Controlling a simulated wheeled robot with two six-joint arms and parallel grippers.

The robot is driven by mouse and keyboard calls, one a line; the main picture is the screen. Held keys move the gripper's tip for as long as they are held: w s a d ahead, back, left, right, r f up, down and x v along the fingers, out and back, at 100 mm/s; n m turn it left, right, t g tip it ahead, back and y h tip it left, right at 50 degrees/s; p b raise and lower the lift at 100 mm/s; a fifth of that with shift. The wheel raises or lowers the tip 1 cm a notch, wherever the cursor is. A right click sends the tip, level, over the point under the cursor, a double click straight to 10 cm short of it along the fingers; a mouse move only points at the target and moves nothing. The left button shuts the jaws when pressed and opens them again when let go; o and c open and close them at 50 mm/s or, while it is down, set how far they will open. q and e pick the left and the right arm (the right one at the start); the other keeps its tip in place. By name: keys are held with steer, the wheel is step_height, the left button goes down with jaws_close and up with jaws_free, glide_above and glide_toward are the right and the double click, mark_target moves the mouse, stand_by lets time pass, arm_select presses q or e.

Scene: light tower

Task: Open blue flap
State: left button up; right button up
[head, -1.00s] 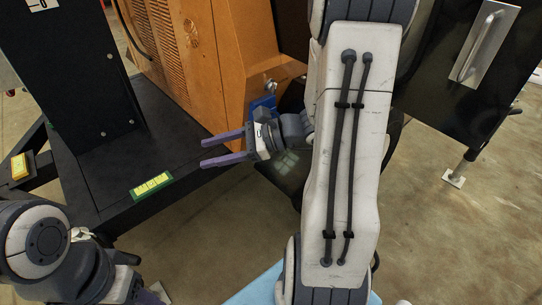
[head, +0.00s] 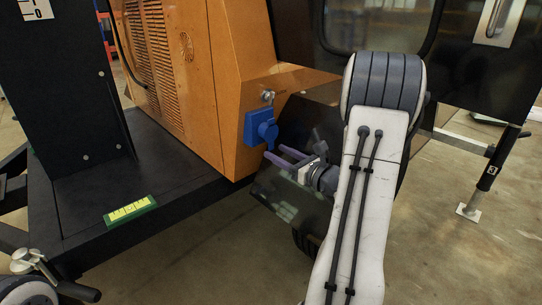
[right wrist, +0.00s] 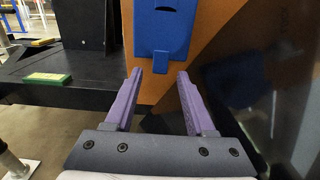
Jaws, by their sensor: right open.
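The blue flap (head: 255,129) is on a blue socket box low on the orange housing, near its right corner, and looks closed. It also shows in the right wrist view (right wrist: 163,28), top centre, with a small blue tab at its lower edge. My right gripper (head: 276,156) is open and empty, just below and to the right of the flap in the head view. In the right wrist view its two purple fingers (right wrist: 160,73) point toward the flap, with the tab above and between the tips. I see no contact. My left gripper is out of view.
The orange housing (head: 222,90) stands on a black platform (head: 95,185) with a green-yellow label (head: 130,211). A dark upright panel (head: 65,90) is at left. A small metal latch (head: 268,96) sits above the flap. Open floor lies in front.

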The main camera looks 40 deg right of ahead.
mark_target(272, 149)
steer(key=shift+w+a+b, duration=0.15)
steer(key=shift+w+b, duration=0.25)
steer(key=shift+w, duration=1.3)
jaws_close()
